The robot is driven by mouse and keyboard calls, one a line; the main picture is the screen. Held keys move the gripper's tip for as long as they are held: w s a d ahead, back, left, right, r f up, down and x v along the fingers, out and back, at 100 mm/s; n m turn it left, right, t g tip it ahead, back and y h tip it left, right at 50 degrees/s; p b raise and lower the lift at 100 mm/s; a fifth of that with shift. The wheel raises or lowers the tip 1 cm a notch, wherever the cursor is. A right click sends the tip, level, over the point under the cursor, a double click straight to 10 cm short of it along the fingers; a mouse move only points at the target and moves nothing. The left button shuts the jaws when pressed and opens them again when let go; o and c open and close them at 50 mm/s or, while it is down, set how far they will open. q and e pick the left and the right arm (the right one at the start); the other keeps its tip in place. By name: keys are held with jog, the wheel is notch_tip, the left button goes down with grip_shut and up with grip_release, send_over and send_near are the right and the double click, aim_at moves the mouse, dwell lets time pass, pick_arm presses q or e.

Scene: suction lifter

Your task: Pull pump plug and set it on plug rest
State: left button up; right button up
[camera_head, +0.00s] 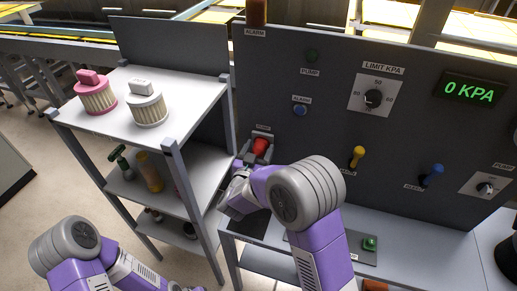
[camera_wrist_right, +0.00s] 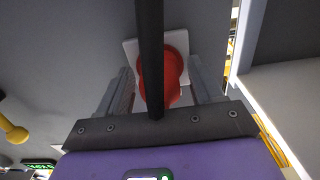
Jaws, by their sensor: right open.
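The red pump plug (camera_head: 261,146) sits in its socket low on the left part of the dark panel, under a small label. My right gripper (camera_head: 249,160) is at the plug with its jaws open. In the right wrist view, the red plug (camera_wrist_right: 178,68) stands between the two grey fingers, against a pale socket plate, with a gap seen on each side. A black bar or cable crosses in front of it. A dark pad (camera_head: 246,230) lies on the bench below the panel; whether it is the plug rest I cannot tell. My left gripper is out of view.
A shelf unit (camera_head: 120,75) with two filter canisters (camera_head: 96,93) stands to the left, close to my right gripper. A green knob (camera_head: 370,243) is on the bench.

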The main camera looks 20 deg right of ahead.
dwell(0.8)
grip_shut()
jog(key=v, duration=0.6)
dwell(1.2)
dwell(0.3)
